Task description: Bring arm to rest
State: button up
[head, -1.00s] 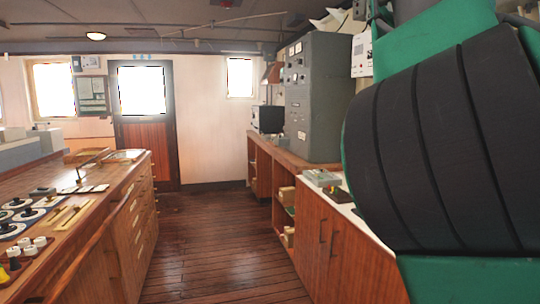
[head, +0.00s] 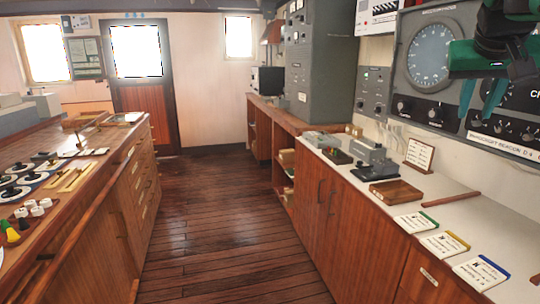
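My gripper (head: 495,97) shows at the top right of the head view, dark with green parts. Its two teal fingers point down and stand well apart, with nothing between them. It hangs in front of the grey instrument panel (head: 428,98) on the right wall, above the white counter top (head: 445,200). Most of the arm behind it is outside the picture.
On the right counter stand a grey device (head: 372,158), a small wooden tray (head: 396,193), a framed card (head: 419,155), a wooden rod (head: 453,199) and several cards (head: 444,244). A console (head: 90,170) stands at left. The wooden floor (head: 215,220) between is clear.

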jog(key=s+a+f+n+g+y, duration=0.1)
jog(key=s+a+f+n+y, duration=0.2)
jog(key=f, duration=0.8)
jog(key=s+a+f+n+g, duration=0.15)
jog(key=a+f, duration=0.35)
jog(key=f, duration=0.6)
jog(key=s+a+f+n+y, duration=0.1)
jog(key=s+a+f+y, duration=0.2)
jog(key=f, duration=0.8)
jog(key=s+d+m+g, duration=0.2)
jog(key=s+d, duration=0.3)
jog(key=s, duration=0.3)
jog(key=s+d+f+m+g, duration=0.1)
jog(key=s+d+m, duration=0.3)
jog(key=s, duration=0.5)
jog(key=shift+d+f+g+h, duration=0.2)
jog(key=shift+d+g+h, duration=0.1)
jog(key=shift+d+g, duration=0.5)
jog(key=shift+w+m, duration=0.1)
jog(key=shift+m, duration=0.15)
jog(key=shift+w+f, duration=0.25)
jog(key=shift+w, duration=0.35)
